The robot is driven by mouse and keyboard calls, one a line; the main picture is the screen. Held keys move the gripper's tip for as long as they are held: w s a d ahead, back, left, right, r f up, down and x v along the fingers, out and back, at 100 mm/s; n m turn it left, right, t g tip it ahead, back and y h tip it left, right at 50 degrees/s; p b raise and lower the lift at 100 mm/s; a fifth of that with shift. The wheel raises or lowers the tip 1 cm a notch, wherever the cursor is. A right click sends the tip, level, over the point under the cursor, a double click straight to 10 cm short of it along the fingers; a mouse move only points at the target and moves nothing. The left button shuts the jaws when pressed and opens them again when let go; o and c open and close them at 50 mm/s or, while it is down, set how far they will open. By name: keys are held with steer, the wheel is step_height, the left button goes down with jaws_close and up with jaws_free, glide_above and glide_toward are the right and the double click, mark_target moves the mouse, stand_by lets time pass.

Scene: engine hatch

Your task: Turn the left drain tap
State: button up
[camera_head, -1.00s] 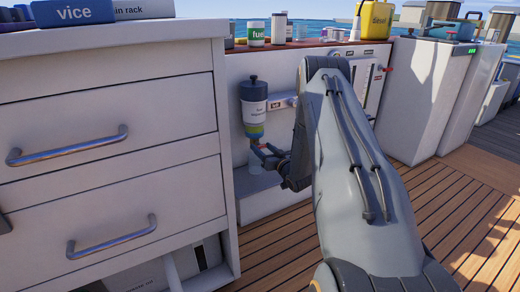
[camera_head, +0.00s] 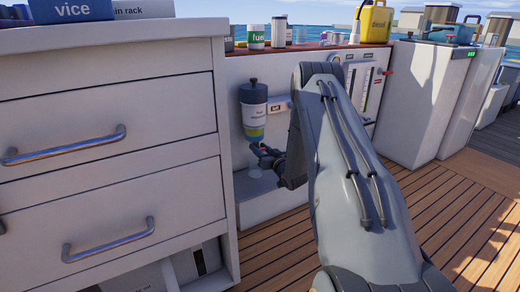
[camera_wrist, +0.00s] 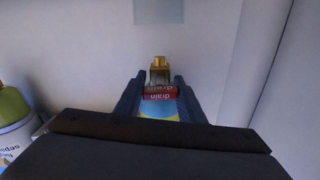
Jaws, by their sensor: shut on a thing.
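The fuel separator (camera_head: 254,113), a white canister with a dark cap and a blue and yellow lower part, is upright on the white wall. My gripper (camera_head: 262,153) is just below it, small and partly hidden by my forearm. In the wrist view, my gripper (camera_wrist: 160,95) is shut on the red drain tap (camera_wrist: 161,92), marked "drain", with a finger on each side. A brass fitting (camera_wrist: 159,70) is just beyond the tap. A blue and yellow surface shows between the fingers, nearer the camera.
The white drawer cabinet (camera_head: 110,75) is close on the left. A labelled canister (camera_wrist: 14,125) is at the left of the wrist view. Wooden deck (camera_head: 300,235) is open in front.

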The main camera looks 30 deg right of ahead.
mark_target(263, 151)
steer(key=shift+n+p, duration=0.85)
steer(key=shift+n, duration=0.55)
steer(key=o, duration=1)
steer(key=shift+o, duration=0.2)
steer(key=shift+s, duration=0.15)
steer(key=shift+s+d+p, duration=0.1)
steer(key=shift+s+p, duration=1.5)
steer(key=shift+s, duration=2.2)
